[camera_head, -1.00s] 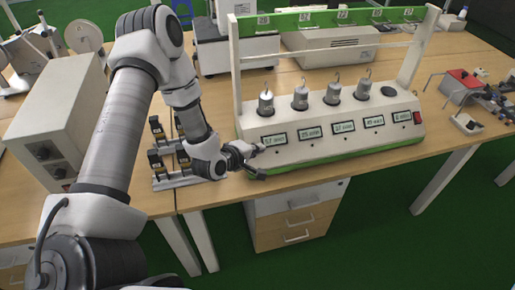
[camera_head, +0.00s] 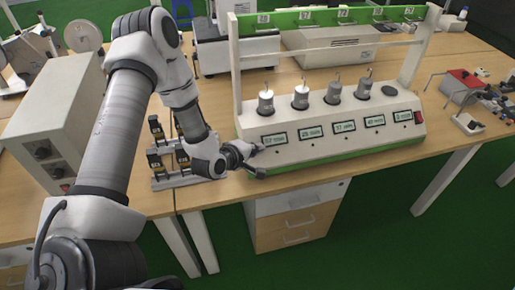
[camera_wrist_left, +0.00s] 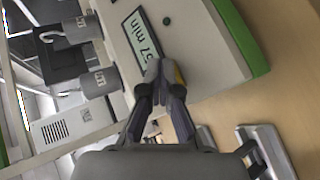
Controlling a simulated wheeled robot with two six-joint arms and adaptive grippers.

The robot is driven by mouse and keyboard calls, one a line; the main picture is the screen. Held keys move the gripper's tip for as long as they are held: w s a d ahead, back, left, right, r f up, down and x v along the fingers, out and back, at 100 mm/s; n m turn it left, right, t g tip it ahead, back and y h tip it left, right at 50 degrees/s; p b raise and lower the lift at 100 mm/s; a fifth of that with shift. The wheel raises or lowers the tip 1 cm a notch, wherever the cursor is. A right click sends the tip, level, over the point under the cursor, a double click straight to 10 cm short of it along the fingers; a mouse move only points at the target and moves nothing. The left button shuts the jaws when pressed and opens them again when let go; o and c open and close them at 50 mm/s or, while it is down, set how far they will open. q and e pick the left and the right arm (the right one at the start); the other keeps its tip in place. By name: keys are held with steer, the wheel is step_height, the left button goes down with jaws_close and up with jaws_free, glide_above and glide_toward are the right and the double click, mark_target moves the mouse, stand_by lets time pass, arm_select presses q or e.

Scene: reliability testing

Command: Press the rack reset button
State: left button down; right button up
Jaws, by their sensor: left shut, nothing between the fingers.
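The rack is a white unit with a sloped front panel (camera_head: 330,140), several small displays, a green base edge and a green top bar. Several grey hooked weights (camera_head: 301,97) sit on its top. My left gripper (camera_head: 257,158) is at the left end of the front panel, below the leftmost display. In the left wrist view, my gripper (camera_wrist_left: 165,72) is shut and empty, its tips over the panel by the display (camera_wrist_left: 143,36) reading 57 min. A small dark round button (camera_wrist_left: 166,20) shows beside that display. I cannot tell whether the tips touch the panel. My right gripper is out of view.
A red switch (camera_head: 418,117) is at the panel's right end. A beige box (camera_head: 62,125) stands left of my arm. Small black and yellow parts on a metal stand (camera_head: 160,160) are close to my left wrist. A red-topped device (camera_head: 463,82) lies to the right.

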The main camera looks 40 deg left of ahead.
arm_select(q)
steer(key=shift+a+f, duration=0.1)
stand_by(0.4)
steer(key=shift+s+d+r, duration=0.35)
steer(key=shift+d+r, duration=0.1)
steer(key=shift+r, duration=0.2)
steer(key=shift+s+d+r+p, duration=0.1)
steer(key=shift+d+r+p, duration=0.1)
steer(key=shift+r+p, duration=0.15)
steer(key=s+d+r, duration=0.1)
steer(key=s+d+r+p, duration=0.1)
steer(key=r, duration=0.1)
stand_by(0.7)
